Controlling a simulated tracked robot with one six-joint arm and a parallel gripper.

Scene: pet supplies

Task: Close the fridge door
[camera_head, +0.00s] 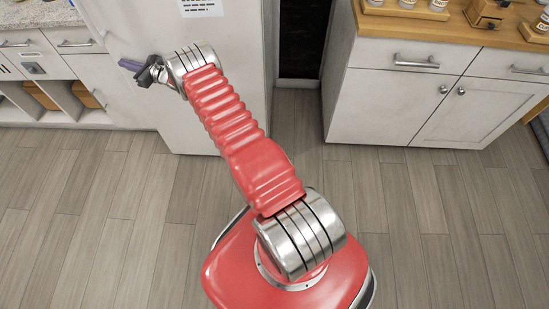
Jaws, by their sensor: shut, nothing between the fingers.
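The pale grey fridge (235,75) stands at the upper middle of the head view, with a printed sheet (202,7) on its front. Its top is out of the frame, and my red arm covers part of its front. I cannot tell from this view whether its door is fully closed or slightly ajar. My gripper (141,70) is shut and empty at the left side of the fridge front. A small purple piece shows at its tip; I cannot tell whether it touches the door.
A white cabinet (400,105) with a wooden top (450,22) holding jars stands at right. A dark gap (300,40) separates it from the fridge. A counter with open shelves (60,100) is at left. The wooden floor (110,200) in front is clear.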

